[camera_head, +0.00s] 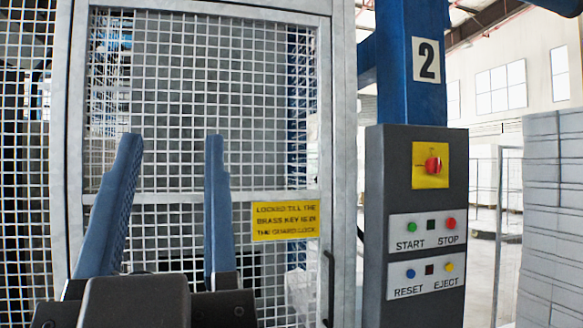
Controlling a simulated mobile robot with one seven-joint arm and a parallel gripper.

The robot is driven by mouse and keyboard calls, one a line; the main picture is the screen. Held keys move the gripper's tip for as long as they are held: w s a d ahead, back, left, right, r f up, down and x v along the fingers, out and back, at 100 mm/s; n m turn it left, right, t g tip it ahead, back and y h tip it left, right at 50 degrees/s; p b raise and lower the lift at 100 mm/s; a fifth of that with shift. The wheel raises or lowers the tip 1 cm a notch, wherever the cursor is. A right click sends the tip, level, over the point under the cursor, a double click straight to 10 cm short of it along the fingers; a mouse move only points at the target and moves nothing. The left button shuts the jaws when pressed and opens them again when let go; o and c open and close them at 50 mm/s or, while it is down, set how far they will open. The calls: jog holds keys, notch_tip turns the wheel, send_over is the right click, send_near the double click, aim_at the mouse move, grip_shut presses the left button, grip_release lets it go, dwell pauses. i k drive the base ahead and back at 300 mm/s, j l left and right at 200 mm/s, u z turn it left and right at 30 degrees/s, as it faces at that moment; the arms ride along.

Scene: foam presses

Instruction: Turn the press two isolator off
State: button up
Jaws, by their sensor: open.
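The press two isolator (433,164) is a red rotary knob on a yellow plate (422,182). It sits near the top of a dark grey control panel (400,200), right of centre. The knob is too small to tell which position it is in. A sign with a black "2" (426,60) is on the blue post above. My gripper (171,140) is at the lower left, in front of the mesh guard door. Its two blue fingers are apart with nothing between them. It is well left of the isolator and not touching it.
Below the isolator are START (411,227), STOP (449,223), RESET (410,273) and EJECT (449,267) buttons. The mesh guard door (250,110) carries a yellow notice (286,221) and a dark handle (329,285). Stacked pale blocks (553,220) stand at the far right.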

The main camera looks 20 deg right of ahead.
aim_at(432, 165)
jog(key=i+l, duration=0.25)
jog(key=l, duration=0.2)
jog(key=i+l, duration=0.2)
jog(key=l, duration=0.2)
jog(key=i+l, duration=0.25)
jog(key=l, duration=0.2)
jog(key=i+l, duration=0.2)
jog(key=l, duration=0.2)
jog(key=i+l, duration=0.25)
jog(key=l, duration=0.2)
jog(key=i+l, duration=0.2)
jog(key=l, duration=0.25)
jog(key=z, duration=0.05)
